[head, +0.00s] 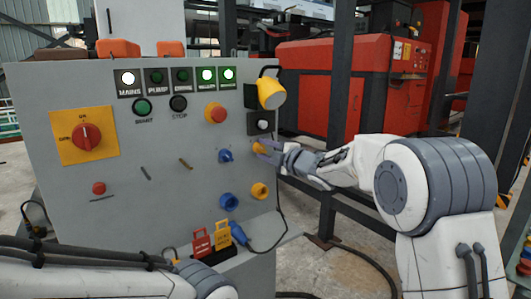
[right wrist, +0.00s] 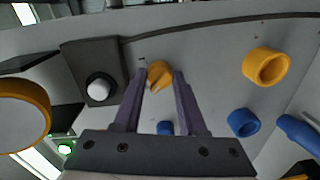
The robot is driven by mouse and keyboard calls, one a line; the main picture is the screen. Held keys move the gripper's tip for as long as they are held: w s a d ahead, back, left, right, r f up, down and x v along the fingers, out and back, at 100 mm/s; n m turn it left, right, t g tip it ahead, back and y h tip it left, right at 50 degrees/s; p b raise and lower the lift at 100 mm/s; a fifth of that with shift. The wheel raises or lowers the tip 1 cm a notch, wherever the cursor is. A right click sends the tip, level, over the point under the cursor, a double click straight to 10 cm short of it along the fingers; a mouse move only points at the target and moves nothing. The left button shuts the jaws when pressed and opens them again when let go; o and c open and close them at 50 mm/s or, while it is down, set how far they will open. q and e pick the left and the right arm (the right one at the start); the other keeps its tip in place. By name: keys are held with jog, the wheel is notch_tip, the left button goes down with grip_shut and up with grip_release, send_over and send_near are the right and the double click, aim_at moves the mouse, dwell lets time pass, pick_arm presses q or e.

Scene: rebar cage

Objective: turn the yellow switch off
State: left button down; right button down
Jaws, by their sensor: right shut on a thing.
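The yellow switch (head: 257,147) is a small knob on the right part of the grey control panel (head: 60,195). It also shows in the right wrist view (right wrist: 158,70), between my fingertips. My right gripper (head: 264,149) reaches in from the right and is shut on the yellow switch; its purple fingers (right wrist: 160,84) sit on either side of the knob. The fingers hide part of the knob in the head view. My left arm shows at the bottom left, but its gripper is not in view.
A blue switch (head: 226,156) lies just left of the yellow one. Yellow (head: 260,190) and blue (head: 228,201) sockets sit below. A yellow lamp (head: 271,93) juts out above. A cable hangs along the panel's right edge. Red and yellow tags (head: 222,234) stand at its foot.

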jog(key=shift+c, duration=2.4)
grip_release()
jog(key=shift+a, duration=0.1)
jog(key=v, duration=1)
jog(key=shift+s+d, duration=0.2)
